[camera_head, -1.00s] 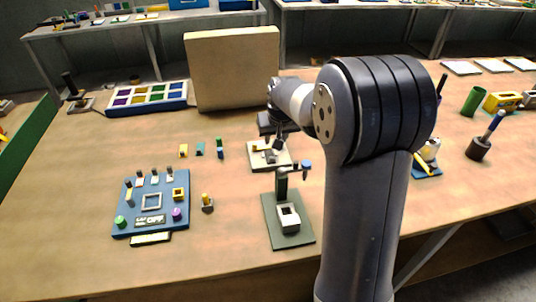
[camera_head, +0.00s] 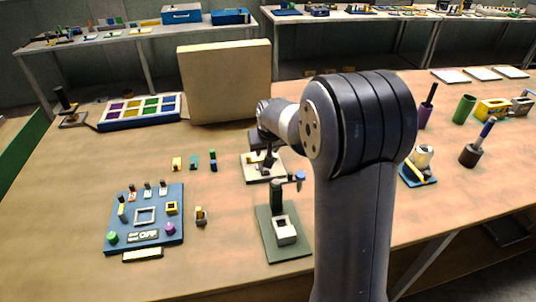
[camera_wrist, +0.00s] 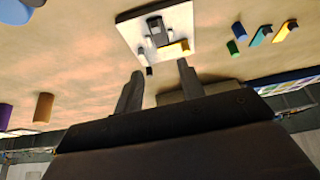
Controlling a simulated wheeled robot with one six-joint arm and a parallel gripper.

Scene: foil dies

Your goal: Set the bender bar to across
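A small device on a white plate (camera_head: 251,174) stands mid-table; it looks like the bender. In the wrist view its white plate (camera_wrist: 128,30) carries grey blocks (camera_wrist: 156,29), a yellow piece (camera_wrist: 174,48) and a small dark peg (camera_wrist: 149,71). I cannot tell surely which part is the bar, or its setting. My gripper (camera_wrist: 158,82) is open and empty, its two fingers apart and short of the plate in the wrist view. In the head view my arm partly hides the device, and the fingertips are hard to make out.
A green stand (camera_head: 288,252) with a white block is in front of the plate. A blue panel (camera_head: 118,228) with knobs lies left. Small yellow, teal and blue pieces (camera_head: 196,162) lie between. A tall beige board (camera_head: 222,80) stands behind. Bare table lies front left.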

